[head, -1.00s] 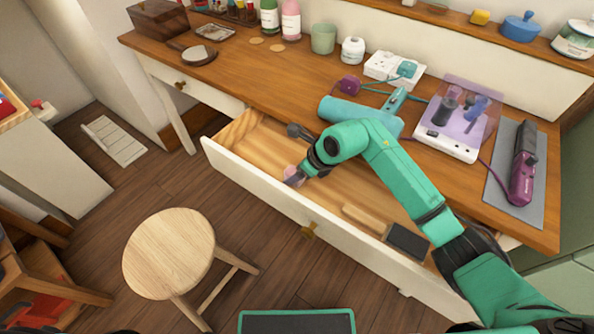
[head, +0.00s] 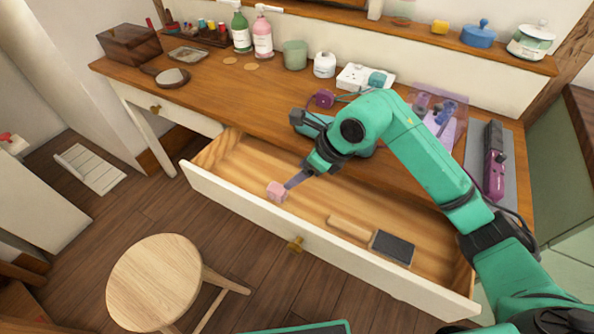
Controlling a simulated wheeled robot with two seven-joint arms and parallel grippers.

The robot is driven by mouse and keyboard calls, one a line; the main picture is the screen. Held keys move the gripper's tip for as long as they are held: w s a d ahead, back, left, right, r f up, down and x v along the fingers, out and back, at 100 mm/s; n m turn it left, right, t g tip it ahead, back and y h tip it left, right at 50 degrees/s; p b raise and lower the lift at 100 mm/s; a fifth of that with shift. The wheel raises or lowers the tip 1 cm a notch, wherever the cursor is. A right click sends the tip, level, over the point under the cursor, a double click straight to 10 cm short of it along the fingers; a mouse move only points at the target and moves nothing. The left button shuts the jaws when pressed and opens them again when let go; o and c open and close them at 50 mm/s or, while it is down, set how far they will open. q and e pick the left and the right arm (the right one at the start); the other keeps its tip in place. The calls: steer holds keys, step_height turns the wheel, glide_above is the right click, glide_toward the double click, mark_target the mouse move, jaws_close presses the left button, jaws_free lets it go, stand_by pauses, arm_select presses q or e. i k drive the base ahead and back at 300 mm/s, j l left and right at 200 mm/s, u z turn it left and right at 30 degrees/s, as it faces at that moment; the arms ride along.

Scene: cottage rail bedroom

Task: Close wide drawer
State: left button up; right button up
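The wide drawer (head: 235,205) under the desk is pulled well out, with its cream front facing me and a brass knob (head: 295,243) at the middle. My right gripper (head: 297,181) is over the open drawer, behind its front panel. A grey finger points down to the left, its tip close to a pink block (head: 277,191) in the drawer; I cannot tell if they touch. Whether the fingers are apart is unclear. My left gripper is out of view.
A round wooden stool (head: 155,282) stands on the floor in front of the drawer's left part. The wooden desktop (head: 225,92) above holds bottles, a cup and a purple device. A narrower drawer (head: 165,112) at left looks closed.

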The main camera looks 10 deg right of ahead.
mark_target(236, 170)
steer(key=k+j, duration=0.8)
steer(key=j, duration=0.1)
